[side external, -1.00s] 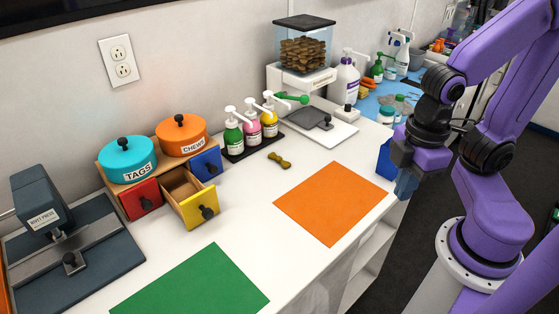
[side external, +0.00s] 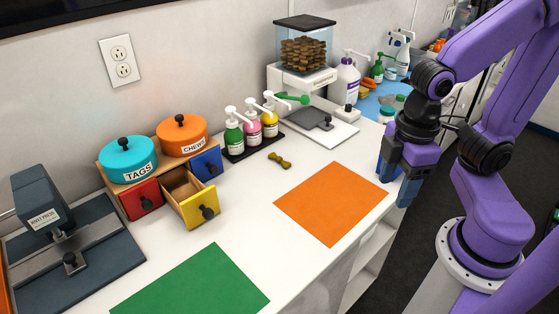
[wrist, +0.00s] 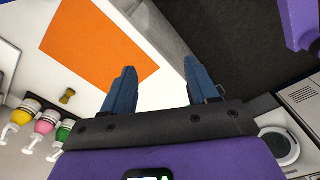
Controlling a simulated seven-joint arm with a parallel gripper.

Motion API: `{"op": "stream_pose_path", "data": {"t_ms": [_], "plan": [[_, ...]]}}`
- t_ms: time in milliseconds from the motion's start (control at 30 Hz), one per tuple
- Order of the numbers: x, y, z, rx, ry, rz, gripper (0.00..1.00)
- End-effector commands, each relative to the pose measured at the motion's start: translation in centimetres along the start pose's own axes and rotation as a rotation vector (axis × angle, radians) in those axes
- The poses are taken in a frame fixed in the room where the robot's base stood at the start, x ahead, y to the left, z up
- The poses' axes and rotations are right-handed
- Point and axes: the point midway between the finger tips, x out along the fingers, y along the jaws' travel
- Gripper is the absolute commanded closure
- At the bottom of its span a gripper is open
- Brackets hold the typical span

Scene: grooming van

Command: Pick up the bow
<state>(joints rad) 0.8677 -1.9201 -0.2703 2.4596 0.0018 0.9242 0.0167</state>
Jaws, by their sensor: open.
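The bow (side external: 279,160), small and olive-brown with two wide ends and a narrow middle, lies on the white counter between the pump bottles and the orange mat. In the wrist view it shows small at the left (wrist: 68,97). My gripper (side external: 396,186), with two blue fingers, hangs at the counter's right front edge, beyond the orange mat and well to the right of the bow. In the wrist view my fingers (wrist: 160,70) are spread apart with nothing between them.
An orange mat (side external: 334,203) and a green mat (side external: 192,288) lie flat. Pump bottles (side external: 251,127) stand behind the bow. A small chest has an open yellow drawer (side external: 198,208). A treat dispenser (side external: 304,62) stands at the back. Counter around the bow is clear.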

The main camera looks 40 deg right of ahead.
Motion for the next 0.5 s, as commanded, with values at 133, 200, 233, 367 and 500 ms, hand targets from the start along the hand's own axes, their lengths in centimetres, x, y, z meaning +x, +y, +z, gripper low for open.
{"op": "stream_pose_path", "data": {"t_ms": [133, 200, 233, 367, 500], "plan": [[-0.7, 2.5, -3.4, 0.142, -0.003, 0.003, 0.41], [-0.9, 4.0, -5.1, 0.22, -0.006, 0.005, 0.41], [-1.1, 4.7, -5.7, 0.253, -0.006, 0.005, 0.41], [-1.4, 7.9, -8.4, 0.394, -0.01, 0.008, 0.41], [-1.7, 11.6, -10.9, 0.546, -0.012, 0.011, 0.41]]}}
